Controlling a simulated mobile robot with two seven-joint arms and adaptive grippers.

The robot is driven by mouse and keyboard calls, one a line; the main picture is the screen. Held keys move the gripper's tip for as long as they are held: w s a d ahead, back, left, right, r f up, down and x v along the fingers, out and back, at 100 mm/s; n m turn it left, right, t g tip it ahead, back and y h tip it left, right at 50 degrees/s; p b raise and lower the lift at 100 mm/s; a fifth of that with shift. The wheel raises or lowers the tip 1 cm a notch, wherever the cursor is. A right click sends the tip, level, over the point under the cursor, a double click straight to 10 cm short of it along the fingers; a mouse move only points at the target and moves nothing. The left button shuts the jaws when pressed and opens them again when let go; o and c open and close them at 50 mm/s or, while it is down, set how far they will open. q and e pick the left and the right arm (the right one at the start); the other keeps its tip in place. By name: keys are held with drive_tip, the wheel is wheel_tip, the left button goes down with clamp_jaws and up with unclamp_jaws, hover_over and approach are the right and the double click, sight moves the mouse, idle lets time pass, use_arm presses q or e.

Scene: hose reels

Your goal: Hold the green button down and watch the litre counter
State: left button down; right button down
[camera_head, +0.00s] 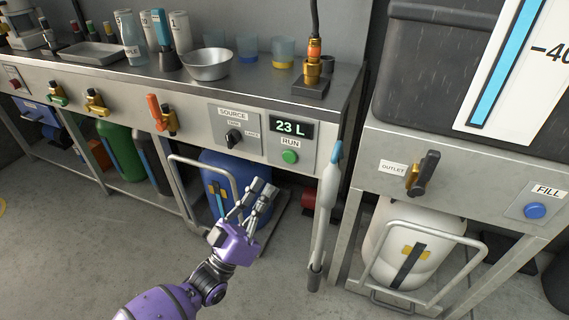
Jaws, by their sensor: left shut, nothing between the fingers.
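The green button (290,157) sits under a RUN label on the bench's front panel. Just above it the litre counter (291,129) is a dark display reading "23 L". My left gripper (261,189) has its fingers closed, with nothing seen between them. It is below and to the left of the green button, apart from it, in front of the blue drum. The button's face is uncovered. My right gripper is not in view.
A source selector knob (234,136) is left of the counter. A white hose wand (327,190) hangs just right of the button. A blue FILL button (535,211) and an outlet valve (422,174) are on the right unit. A metal bowl (207,65) stands on the bench.

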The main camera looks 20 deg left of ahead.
sight(289, 157)
use_arm(q)
drive_tip(key=shift+s+a+r+n+t, duration=0.2)
drive_tip(key=shift+s+r+n+t, duration=0.1)
drive_tip(key=shift+s+r, duration=0.15)
drive_tip(key=shift+s+a+r+n+t, duration=0.2)
drive_tip(key=shift+s+r+t, duration=0.1)
drive_tip(key=shift+r, duration=0.2)
drive_tip(key=shift+w, duration=0.1)
drive_tip(key=w+b, duration=0.3)
drive_tip(key=w, duration=0.5)
drive_tip(key=shift+w+d, duration=0.2)
drive_tip(key=shift+w, duration=0.15)
idle(0.5)
drive_tip(key=shift+b, duration=0.3)
